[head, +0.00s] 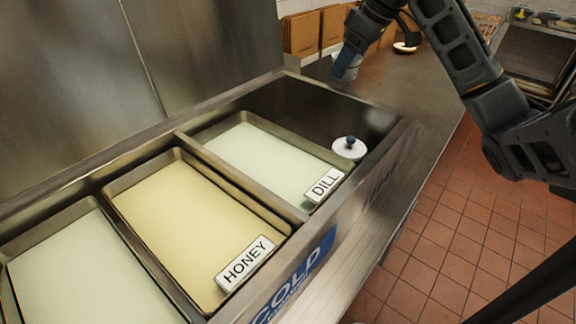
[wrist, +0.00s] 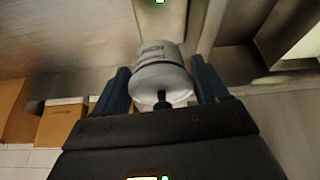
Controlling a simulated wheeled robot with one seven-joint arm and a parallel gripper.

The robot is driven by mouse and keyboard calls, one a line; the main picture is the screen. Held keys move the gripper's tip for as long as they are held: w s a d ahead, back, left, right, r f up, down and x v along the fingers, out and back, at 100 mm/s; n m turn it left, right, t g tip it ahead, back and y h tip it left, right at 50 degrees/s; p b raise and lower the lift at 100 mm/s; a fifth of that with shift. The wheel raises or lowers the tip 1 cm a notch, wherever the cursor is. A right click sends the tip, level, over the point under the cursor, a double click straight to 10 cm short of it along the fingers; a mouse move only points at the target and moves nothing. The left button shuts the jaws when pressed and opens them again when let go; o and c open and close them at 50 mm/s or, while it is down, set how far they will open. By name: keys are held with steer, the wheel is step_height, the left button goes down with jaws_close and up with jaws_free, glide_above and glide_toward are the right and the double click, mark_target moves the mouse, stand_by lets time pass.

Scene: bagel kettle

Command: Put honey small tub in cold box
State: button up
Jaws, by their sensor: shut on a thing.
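My gripper (head: 347,60) is up at the back, past the far right corner of the cold box (head: 365,187). It is shut on a small white tub (wrist: 160,62), which sits between the two fingers in the wrist view (wrist: 160,88). Dark lettering shows on the tub's side, inverted and too blurred to read surely. In the head view, the fingers partly hide the tub. The cold box has pans set in its top; a pale yellow one (head: 185,215) bears a HONEY label (head: 245,262).
A pale pan (head: 262,158) with a DILL label (head: 325,185) lies right of the honey pan. A white round lidded thing with a dark knob (head: 349,149) is at the box's right end. Brown boxes (head: 301,33) stand at the back. The counter (head: 432,75) is mostly clear.

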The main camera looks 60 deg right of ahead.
steer(key=b, duration=0.3)
glide_above(321, 113)
steer(key=w, duration=0.1)
steer(key=shift+w+d+r+n, duration=0.2)
steer(key=shift+d+r+n, duration=0.1)
steer(key=w+a+f+b, duration=0.2)
steer(key=a+b, duration=0.1)
steer(key=a, duration=0.4)
step_height(321, 113, down, 10)
steer(key=shift+f+b, duration=0.1)
steer(key=shift+b, duration=0.4)
steer(key=shift+f, duration=0.2)
steer(key=o, duration=1.2)
steer(key=shift+r, duration=0.1)
